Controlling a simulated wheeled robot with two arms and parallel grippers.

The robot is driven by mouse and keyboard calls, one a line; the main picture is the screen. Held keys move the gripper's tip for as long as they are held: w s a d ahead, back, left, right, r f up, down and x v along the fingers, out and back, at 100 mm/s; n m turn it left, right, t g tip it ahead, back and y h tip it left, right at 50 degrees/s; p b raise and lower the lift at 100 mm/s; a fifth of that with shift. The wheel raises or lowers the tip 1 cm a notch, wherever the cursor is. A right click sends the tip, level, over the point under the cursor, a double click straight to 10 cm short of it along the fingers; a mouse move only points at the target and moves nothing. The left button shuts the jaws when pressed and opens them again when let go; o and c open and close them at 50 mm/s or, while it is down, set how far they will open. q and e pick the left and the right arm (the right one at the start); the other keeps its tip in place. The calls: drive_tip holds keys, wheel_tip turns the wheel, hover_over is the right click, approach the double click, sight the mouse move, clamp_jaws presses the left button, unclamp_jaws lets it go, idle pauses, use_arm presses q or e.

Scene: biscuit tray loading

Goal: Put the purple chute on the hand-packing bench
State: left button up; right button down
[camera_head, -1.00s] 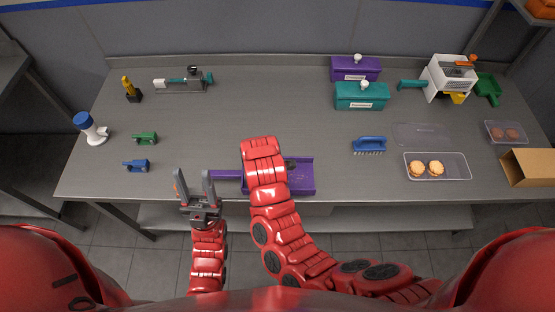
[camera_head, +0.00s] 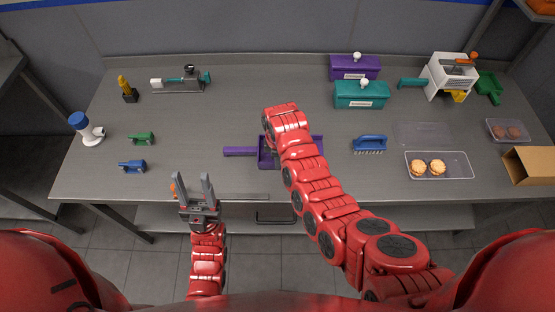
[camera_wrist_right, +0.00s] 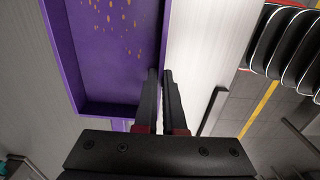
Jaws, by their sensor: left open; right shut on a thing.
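The purple chute (camera_head: 240,151) is over the front middle of the grey steel bench (camera_head: 225,105), its handle pointing left. My right forearm and wrist cover much of its tray in the head view. In the right wrist view the chute (camera_wrist_right: 108,65) shows a purple floor with orange flecks. My right gripper (camera_wrist_right: 160,75) is shut on the chute's side wall. I cannot tell whether the chute touches the bench or hangs just above it. My left gripper (camera_head: 193,182) is open and empty at the bench's front edge, left of the chute.
A blue brush (camera_head: 369,143) and a clear tray with two biscuits (camera_head: 452,172) are to the right. Green (camera_head: 141,138) and blue (camera_head: 132,166) small tools lie to the left. Purple (camera_head: 345,72) and teal (camera_head: 350,100) lidded boxes stand behind. The bench middle is clear.

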drive_tip(key=shift+f, duration=0.25)
drive_tip(key=shift+f, duration=0.2)
drive_tip(key=c, duration=1)
unclamp_jaws()
drive_tip(key=shift+r, duration=0.2)
